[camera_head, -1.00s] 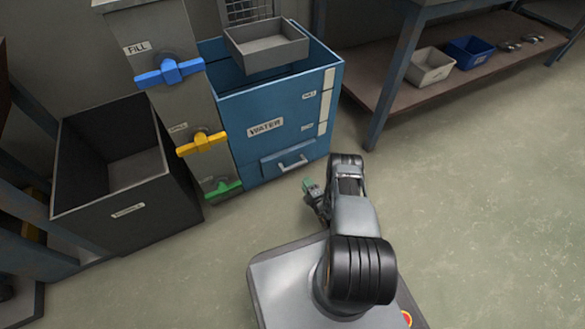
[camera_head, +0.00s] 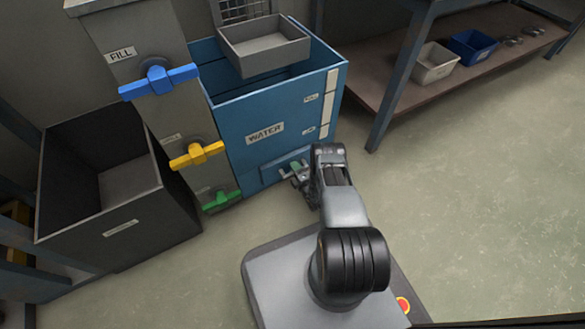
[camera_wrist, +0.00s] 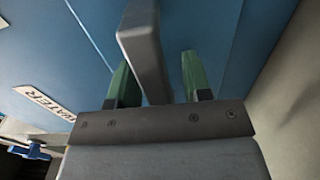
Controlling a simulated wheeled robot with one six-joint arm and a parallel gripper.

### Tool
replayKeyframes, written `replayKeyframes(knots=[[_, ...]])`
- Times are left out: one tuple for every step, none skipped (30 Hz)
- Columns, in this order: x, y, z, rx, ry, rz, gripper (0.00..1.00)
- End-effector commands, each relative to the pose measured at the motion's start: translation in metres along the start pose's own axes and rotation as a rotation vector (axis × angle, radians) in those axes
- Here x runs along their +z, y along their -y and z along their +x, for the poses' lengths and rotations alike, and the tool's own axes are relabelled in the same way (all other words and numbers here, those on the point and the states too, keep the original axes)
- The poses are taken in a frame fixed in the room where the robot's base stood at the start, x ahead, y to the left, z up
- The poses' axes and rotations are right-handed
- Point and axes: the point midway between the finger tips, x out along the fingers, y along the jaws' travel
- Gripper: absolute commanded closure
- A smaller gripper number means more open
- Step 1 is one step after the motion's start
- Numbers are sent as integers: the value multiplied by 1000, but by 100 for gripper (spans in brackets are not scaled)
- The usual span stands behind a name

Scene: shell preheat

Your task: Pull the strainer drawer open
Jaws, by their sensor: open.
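The strainer drawer (camera_head: 271,175) is low on the front of the blue water tank (camera_head: 270,112) and looks closed. Its grey bar handle (camera_wrist: 146,45) shows large in the wrist view. My gripper (camera_wrist: 160,75) is open, with one green finger on each side of the handle bar. The fingers do not clearly press on the bar. In the head view my gripper (camera_head: 299,171) is in front of the drawer, and my arm hides the drawer's right part and most of the handle.
A column with blue (camera_head: 158,80), yellow (camera_head: 196,154) and green (camera_head: 221,200) valve handles stands left of the tank. A dark open bin (camera_head: 120,228) is farther left. A grey tray (camera_head: 265,45) sits over the tank. A shelf (camera_head: 400,125) stands at right; the floor between is clear.

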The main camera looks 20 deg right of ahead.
Motion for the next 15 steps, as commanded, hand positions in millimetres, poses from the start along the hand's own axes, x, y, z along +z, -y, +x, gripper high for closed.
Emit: replayKeyframes(knots=[[-1, 0, 1, 0, -2, 0, 55], [-2, 0, 1, 0, -4, 0, 55], [-3, 0, 2, 0, -5, 0, 55], [-4, 0, 2, 0, -7, 0, 55], [-4, 0, 2, 0, -8, 0, 55], [-5, 0, 2, 0, -9, 0, 55], [-5, 0, 2, 0, -9, 0, 55], [-5, 0, 2, 0, -10, 0, 55], [-6, 0, 2, 0, -10, 0, 56], [-6, 0, 2, 0, -11, 0, 59], [-6, 0, 2, 0, -11, 0, 62], [-6, 0, 2, 0, -10, 0, 66], [-5, 0, 2, 0, -10, 0, 69], [-5, 0, 2, 0, -10, 0, 72], [-5, 0, 2, 0, -9, 0, 75]])
